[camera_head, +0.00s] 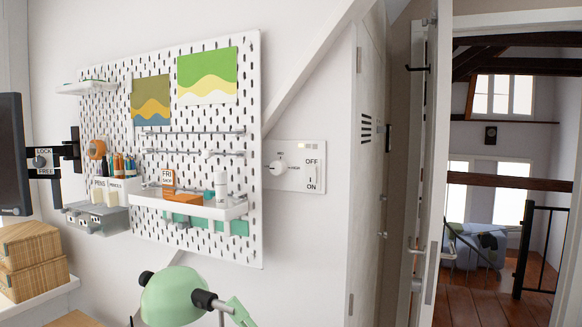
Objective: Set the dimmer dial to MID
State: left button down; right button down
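The dimmer dial (277,167) is a round white knob on a pale wall plate (299,184), just right of the pegboard. Small marks surround the knob, but they are too small to read, and I cannot tell which one the knob points at. A switch (312,175) labelled OFF above and ON below sits on the right of the same plate. A small light patch shows at the plate's top. Neither of my grippers is in view.
A white pegboard (200,125) with shelves and pictures covers the wall left of the plate. A green lamp (172,297) stands below in front. A monitor (12,155) and wooden boxes (30,245) are at the left. An open door (433,170) is at the right.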

aim_at(278, 167)
jog(key=i+l+u, duration=0.1)
jog(key=l+u, duration=0.3)
jog(key=l, duration=0.2)
jog(key=l+u, duration=0.35)
jog(key=l, duration=0.2)
jog(key=l+u, duration=0.4)
jog(key=l, duration=0.2)
jog(key=i+l+u, duration=0.1)
jog(key=l+u, duration=0.25)
jog(key=l, duration=0.25)
jog(key=l+u, duration=0.35)
jog(key=l, duration=0.25)
jog(key=l+u, duration=0.35)
jog(key=l, duration=0.25)
